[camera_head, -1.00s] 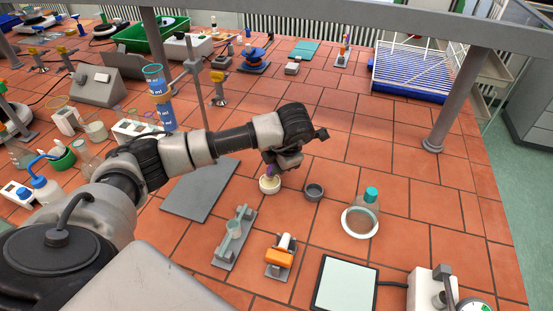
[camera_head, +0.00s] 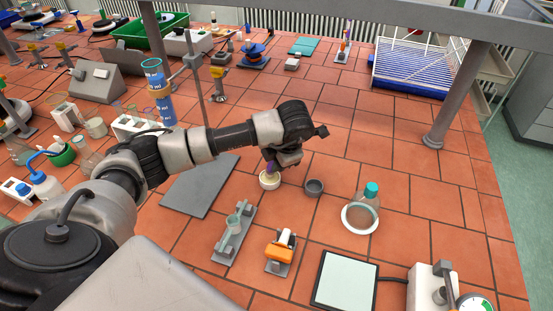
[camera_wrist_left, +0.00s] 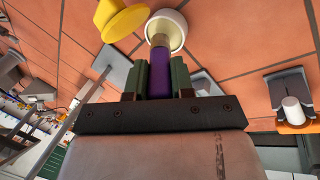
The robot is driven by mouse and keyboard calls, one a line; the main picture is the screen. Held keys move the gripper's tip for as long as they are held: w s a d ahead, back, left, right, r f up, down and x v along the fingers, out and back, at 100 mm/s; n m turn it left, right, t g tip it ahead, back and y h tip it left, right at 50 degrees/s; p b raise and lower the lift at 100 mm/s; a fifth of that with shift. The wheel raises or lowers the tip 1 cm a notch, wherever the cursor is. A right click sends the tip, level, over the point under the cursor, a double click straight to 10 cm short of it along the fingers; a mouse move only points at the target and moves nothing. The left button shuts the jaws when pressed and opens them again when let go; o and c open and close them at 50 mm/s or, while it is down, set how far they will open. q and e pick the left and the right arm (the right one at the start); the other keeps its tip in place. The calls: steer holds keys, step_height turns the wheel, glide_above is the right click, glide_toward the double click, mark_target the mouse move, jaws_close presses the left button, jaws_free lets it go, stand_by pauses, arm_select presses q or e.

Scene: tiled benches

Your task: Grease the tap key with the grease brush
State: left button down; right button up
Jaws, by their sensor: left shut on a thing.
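My left gripper (camera_head: 272,162) is shut on the purple handle of the grease brush (camera_wrist_left: 158,75), which points down. The brush tip is at the small white grease pot (camera_head: 269,181); the pot also shows in the left wrist view (camera_wrist_left: 168,22). I cannot tell how deep the tip is. The tap key, with an orange handle (camera_head: 279,252) and a white plug, lies on a grey rest in front of the pot; its white plug shows at the right in the left wrist view (camera_wrist_left: 293,110). My right gripper is not in view.
A small grey dish (camera_head: 314,188) stands right of the pot. A grey stand with a glass piece (camera_head: 233,232) is left of the tap key. A flask (camera_head: 363,212), a pale plate (camera_head: 346,281) and a dark board (camera_head: 200,187) surround this area. Bare tiles lie further right.

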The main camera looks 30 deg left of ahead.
arm_select(q)
steer(key=shift+f+b, duration=0.35)
steer(key=shift+f, duration=0.1)
stand_by(0.6)
steer(key=shift+f, duration=0.1)
stand_by(1.0)
steer(key=shift+r+p, duration=0.3)
steer(key=shift+r, duration=0.55)
steer(key=shift+r+p, duration=1.45)
steer(key=shift+r, duration=1.3)
